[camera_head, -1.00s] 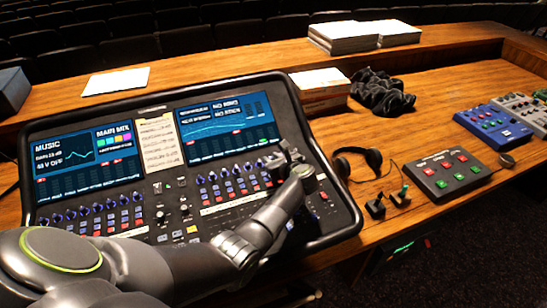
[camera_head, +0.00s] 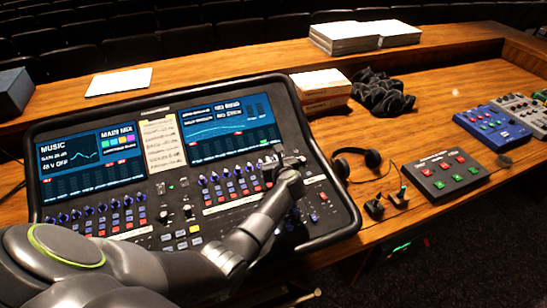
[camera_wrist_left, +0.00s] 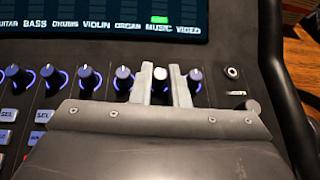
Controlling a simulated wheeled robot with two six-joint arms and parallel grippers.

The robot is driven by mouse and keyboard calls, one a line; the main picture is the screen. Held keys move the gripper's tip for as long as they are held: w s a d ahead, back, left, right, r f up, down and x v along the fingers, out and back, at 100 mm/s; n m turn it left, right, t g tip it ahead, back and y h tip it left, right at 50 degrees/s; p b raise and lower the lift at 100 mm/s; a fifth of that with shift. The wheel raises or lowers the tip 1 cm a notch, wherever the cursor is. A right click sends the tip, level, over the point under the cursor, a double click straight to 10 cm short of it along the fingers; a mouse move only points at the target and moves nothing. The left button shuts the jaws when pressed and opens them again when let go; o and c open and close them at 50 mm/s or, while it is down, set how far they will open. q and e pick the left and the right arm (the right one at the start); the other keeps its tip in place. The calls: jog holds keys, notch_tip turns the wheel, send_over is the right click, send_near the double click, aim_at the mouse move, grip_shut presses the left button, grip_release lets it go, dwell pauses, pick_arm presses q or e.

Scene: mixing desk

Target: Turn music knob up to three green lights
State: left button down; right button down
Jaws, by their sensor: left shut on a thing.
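The mixing desk (camera_head: 336,215) has a row of dark knobs with blue-lit rings below its right screen (camera_head: 228,125). In the left wrist view, the label MUSIC (camera_wrist_left: 158,27) shows on the screen strip, with one green light block (camera_wrist_left: 159,19) above it. My left gripper (camera_head: 277,158) is at the right end of this row. In the left wrist view, its two fingers (camera_wrist_left: 163,76) are closed around the music knob (camera_wrist_left: 160,73), below that label. The knob's pale top shows between the fingers; its lower part is hidden. My right gripper is not in view.
The neighbouring knobs (camera_wrist_left: 124,73) and (camera_wrist_left: 195,75) stand close on both sides of the fingers. Headphones (camera_head: 357,160), a small button box (camera_head: 447,175) and a blue pedal unit (camera_head: 492,125) lie to the right on the wooden desk.

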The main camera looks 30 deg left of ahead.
pick_arm(q)
jog(key=m+h+p, duration=0.1)
jog(key=m+t+h+p, duration=0.1)
jog(key=shift+s+a+r+m+p, duration=0.15)
jog(key=shift+a+r+m+p, duration=0.05)
jog(key=shift+m+p, duration=0.15)
jog(key=shift+f+m+t+h+p, duration=0.1)
jog(key=shift+m+t+h+p, duration=0.4)
jog(key=shift+m+h, duration=0.1)
jog(key=shift+f, duration=0.1)
jog(key=c, duration=1.7)
grip_release()
